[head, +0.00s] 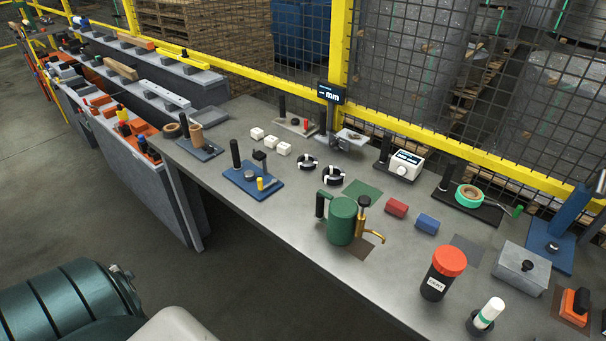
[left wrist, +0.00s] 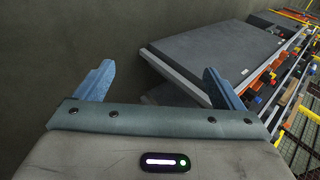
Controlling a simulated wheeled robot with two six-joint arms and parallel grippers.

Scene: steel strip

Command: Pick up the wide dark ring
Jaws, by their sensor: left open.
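On the steel bench in the head view, a dark brown ring (head: 172,131) is at the far left end, by a small stand with upright pegs (head: 198,150). I cannot tell for sure which is the wide dark ring. My left gripper (left wrist: 158,84) shows in the left wrist view with its two blue fingers apart and nothing between them. It is over the floor, away from the rings. My right gripper is in neither view.
The steel bench (head: 270,205) also holds a green can (head: 342,221), a blue stand (head: 252,181), white blocks (head: 270,141) and a red-lidded jar (head: 443,275). A yellow-framed mesh fence (head: 420,132) runs behind.

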